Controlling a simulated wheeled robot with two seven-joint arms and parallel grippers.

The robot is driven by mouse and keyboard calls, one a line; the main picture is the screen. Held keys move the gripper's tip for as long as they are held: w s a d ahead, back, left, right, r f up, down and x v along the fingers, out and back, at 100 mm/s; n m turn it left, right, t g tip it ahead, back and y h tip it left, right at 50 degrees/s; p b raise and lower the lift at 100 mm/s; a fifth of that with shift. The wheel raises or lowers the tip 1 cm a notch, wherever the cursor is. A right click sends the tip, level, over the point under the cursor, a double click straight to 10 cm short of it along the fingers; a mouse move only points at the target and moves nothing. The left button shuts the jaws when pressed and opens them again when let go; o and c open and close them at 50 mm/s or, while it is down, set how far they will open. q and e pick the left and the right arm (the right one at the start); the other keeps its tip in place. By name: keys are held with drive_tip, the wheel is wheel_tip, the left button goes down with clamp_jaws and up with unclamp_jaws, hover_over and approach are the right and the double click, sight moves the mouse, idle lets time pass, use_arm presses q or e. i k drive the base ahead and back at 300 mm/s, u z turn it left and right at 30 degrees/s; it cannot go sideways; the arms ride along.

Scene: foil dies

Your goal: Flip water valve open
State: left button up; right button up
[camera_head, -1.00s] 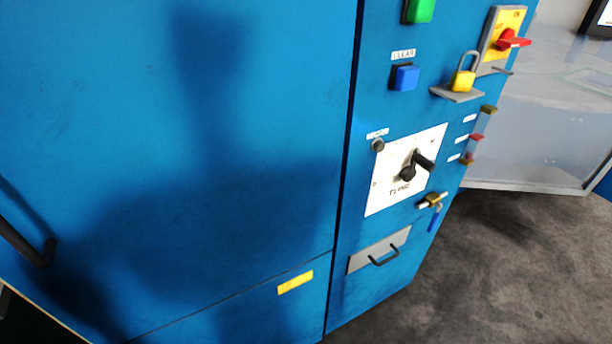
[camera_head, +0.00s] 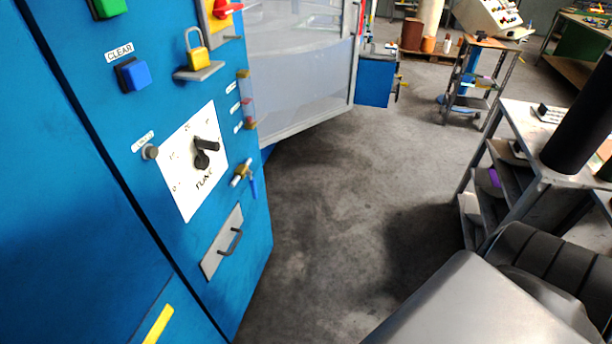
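The water valve (camera_head: 241,174) is a small brass fitting with pale pipe ends on the blue machine's front, near its right edge. Its blue lever (camera_head: 254,187) hangs down, across the slanted pipe. It sits just right of and below the white dial plate. Neither gripper is in view. Nothing touches the valve.
The blue cabinet (camera_head: 60,240) fills the left. A black rotary knob (camera_head: 204,152), a yellow padlock (camera_head: 197,55) on a ledge and a drawer handle (camera_head: 231,241) stick out near the valve. Grey floor (camera_head: 335,210) is open to the right. A shelf cart (camera_head: 530,180) stands at right.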

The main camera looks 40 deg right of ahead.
sight(252, 182)
drive_tip(key=z, duration=1.25)
drive_tip(key=i, duration=0.55)
drive_tip(key=u, duration=1.95)
